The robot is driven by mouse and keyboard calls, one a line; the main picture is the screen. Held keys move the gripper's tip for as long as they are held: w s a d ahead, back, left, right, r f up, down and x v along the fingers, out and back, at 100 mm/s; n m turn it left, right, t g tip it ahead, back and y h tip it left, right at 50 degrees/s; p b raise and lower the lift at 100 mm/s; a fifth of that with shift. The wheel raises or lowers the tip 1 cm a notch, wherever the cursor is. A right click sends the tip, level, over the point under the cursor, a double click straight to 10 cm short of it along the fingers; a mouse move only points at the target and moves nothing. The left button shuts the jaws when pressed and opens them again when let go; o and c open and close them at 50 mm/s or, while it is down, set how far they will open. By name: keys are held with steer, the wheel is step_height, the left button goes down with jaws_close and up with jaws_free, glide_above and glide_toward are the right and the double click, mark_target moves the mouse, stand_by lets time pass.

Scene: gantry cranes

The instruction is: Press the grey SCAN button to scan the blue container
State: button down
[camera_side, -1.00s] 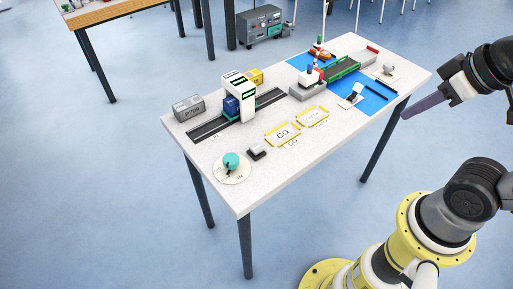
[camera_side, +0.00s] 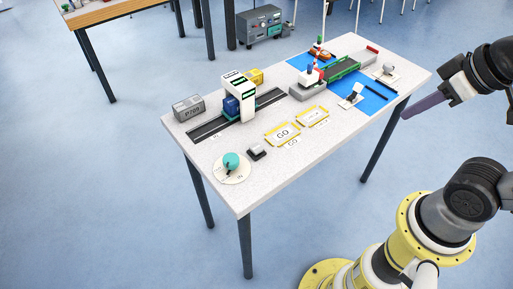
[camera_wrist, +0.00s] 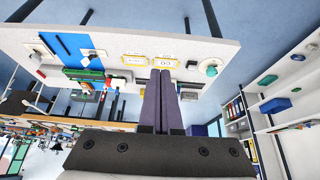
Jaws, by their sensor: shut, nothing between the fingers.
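The blue container (camera_side: 231,105) sits under the white gantry scanner (camera_side: 239,92) on the dark track in the side view. A small button with a pale grey cap and dark base (camera_side: 256,152) stands near the table's front edge, right of the teal knob; it also shows in the wrist view (camera_wrist: 192,64). Its lettering is too small to read. My gripper (camera_side: 405,116) is shut and empty, off the table's right end in the side view, well away from the button. The closed purple fingers (camera_wrist: 161,73) fill the middle of the wrist view; the blue container cannot be made out there.
A teal knob on a round plate (camera_side: 231,163) stands beside the button. Yellow-framed GO plates (camera_side: 282,134) lie flat to its right. A grey container (camera_side: 188,108) and a yellow block (camera_side: 255,76) stand beside the track. A green bridge (camera_side: 342,68) and blue water area (camera_side: 371,98) are at the right.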

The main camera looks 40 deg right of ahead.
steer(key=w+a+r+m+t, duration=0.1)
steer(key=w+a+r+t, duration=0.15)
steer(key=w+r, duration=0.2)
steer(key=m+t+y, duration=0.1)
steer(key=m, duration=0.6)
glide_above(259, 150)
step_height(259, 150, down, 18)
steer(key=shift+f, duration=4.35)
